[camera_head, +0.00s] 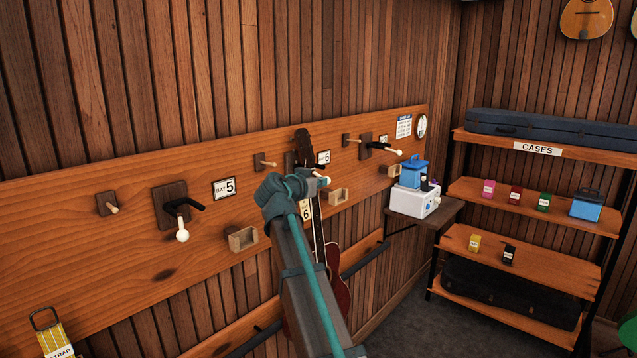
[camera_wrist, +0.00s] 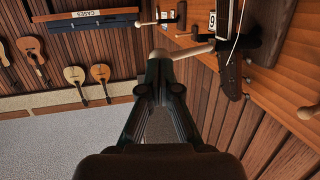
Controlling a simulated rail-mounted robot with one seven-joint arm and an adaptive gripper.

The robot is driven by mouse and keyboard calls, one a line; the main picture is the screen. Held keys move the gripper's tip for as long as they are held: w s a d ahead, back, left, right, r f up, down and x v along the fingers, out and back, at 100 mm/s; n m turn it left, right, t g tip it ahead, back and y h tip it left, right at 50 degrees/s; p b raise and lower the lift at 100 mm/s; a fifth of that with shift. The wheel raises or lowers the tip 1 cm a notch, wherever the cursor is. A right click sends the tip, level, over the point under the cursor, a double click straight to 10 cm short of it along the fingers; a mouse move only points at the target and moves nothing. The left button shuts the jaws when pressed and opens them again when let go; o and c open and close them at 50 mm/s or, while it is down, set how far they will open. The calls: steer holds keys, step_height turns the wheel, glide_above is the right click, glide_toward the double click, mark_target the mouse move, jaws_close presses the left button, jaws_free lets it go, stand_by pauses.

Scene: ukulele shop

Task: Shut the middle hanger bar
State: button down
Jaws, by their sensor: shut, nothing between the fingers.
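The middle hanger at bay 6 is mostly hidden behind my arm in the head view; a pale bar end (camera_head: 320,175) shows beside the gripper. In the wrist view the pale middle hanger bar (camera_wrist: 193,51) reaches from the board to my fingertips. My gripper (camera_wrist: 159,56) is shut and empty, its tips at or very near the bar's free end; I cannot tell whether they touch. A dark-headed instrument (camera_head: 302,140) hangs at this hanger, its red-brown body (camera_head: 341,280) below. Its headstock also shows in the wrist view (camera_wrist: 232,78).
A left hanger with a pale bar (camera_head: 182,232) and a right hanger (camera_head: 382,147) flank the middle one on the wooden board (camera_head: 110,255). Small wooden blocks (camera_head: 241,238) stick out from it. A side table (camera_head: 440,212) holds boxes; a case shelf (camera_head: 560,140) stands right.

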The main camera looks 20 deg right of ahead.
steer(key=shift+s+d, duration=0.1)
steer(key=shift+d+n+t+y, duration=0.25)
steer(key=shift+n+t+y, duration=0.05)
steer(key=shift+t, duration=0.1)
